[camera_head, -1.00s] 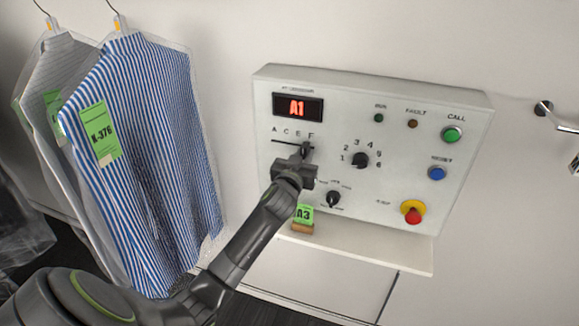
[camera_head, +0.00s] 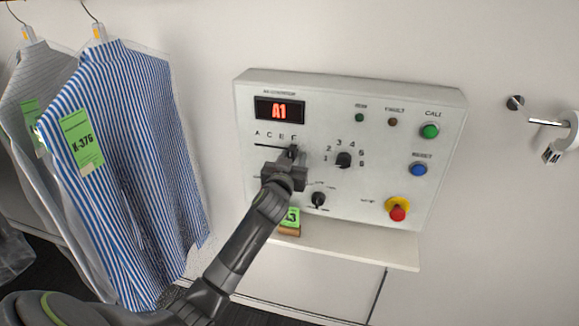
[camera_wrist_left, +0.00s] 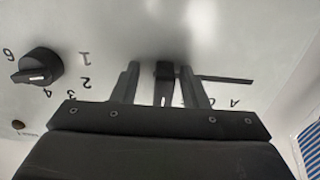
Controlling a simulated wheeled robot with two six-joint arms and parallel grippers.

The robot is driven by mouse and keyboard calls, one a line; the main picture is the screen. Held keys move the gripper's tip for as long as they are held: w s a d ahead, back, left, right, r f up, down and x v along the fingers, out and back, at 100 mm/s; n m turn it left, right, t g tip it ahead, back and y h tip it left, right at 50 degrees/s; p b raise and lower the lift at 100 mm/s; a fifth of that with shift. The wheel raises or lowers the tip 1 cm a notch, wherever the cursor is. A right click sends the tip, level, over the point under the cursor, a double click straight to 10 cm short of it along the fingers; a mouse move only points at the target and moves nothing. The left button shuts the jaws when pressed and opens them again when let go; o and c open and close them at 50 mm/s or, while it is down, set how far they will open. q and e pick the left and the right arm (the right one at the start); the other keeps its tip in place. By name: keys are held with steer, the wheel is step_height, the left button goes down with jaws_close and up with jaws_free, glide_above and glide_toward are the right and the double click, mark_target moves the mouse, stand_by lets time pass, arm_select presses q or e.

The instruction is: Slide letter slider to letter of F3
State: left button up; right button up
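The letter slider's dark knob (camera_wrist_left: 164,70) sits on its horizontal slot (camera_wrist_left: 228,79), with bare slot running toward the A side. In the head view the slot (camera_head: 266,146) shows under the letters A, C, E, F, and the slider (camera_head: 292,152) is near the F end. My left gripper (camera_wrist_left: 160,72) has a finger on each side of the knob, with a visible gap at both; it also shows at the panel in the head view (camera_head: 290,158). The display (camera_head: 280,111) reads A1. My right gripper is not in view.
The control panel (camera_head: 440,100) also carries a number dial (camera_head: 343,160), a lower knob (camera_head: 318,199), green (camera_head: 430,131) and blue (camera_head: 418,169) buttons and a red stop button (camera_head: 397,213). Shirts (camera_head: 130,170) hang left.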

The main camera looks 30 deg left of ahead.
arm_select(q)
steer(key=b+v, duration=0.4)
steer(key=v, duration=1.3)
steer(key=shift+s+b, duration=0.2)
steer(key=shift+b, duration=0.1)
steer(key=shift+f, duration=0.1)
